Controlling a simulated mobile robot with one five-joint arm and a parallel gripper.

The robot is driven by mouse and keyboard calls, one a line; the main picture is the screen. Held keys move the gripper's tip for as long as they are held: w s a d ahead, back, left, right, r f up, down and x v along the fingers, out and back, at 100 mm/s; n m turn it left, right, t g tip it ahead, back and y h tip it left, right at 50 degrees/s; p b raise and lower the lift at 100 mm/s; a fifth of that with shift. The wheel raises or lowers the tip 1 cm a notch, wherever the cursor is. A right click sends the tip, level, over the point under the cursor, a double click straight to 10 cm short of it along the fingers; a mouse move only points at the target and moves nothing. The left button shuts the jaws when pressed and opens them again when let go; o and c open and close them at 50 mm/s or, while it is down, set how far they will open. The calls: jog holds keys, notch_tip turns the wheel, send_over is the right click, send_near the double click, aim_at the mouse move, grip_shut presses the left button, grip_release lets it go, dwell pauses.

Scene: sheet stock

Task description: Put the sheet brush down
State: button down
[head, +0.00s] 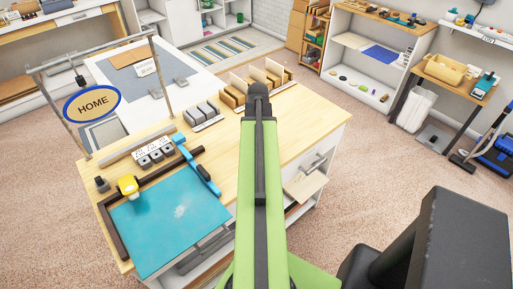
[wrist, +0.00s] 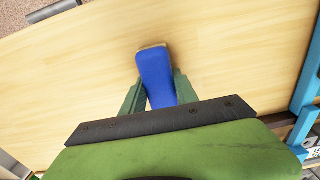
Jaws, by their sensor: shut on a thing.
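My gripper (wrist: 158,92) is shut on the sheet brush (wrist: 156,72), with a green finger on each side of its blue body. A thin tan edge shows at the brush's far end. The bare light-wood worktop (wrist: 235,50) lies below it in the wrist view; I cannot tell whether the brush touches the wood. In the head view the worktop (head: 220,150) shows under my raised green arm, which hides the gripper and the brush.
The teal cutting board (head: 170,225) with its blue arm (head: 208,179) fills the worktop's front left. Grey blocks (head: 201,112) and a wooden sorter (head: 240,90) stand along the back.

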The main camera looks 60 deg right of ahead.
jog(key=shift+a+r, duration=0.1)
jog(key=shift+w, duration=0.1)
jog(key=c, duration=0.9)
grip_release()
jog(key=shift+c, duration=0.2)
notch_tip(320, 180, up, 12)
jog(key=p, duration=1.2)
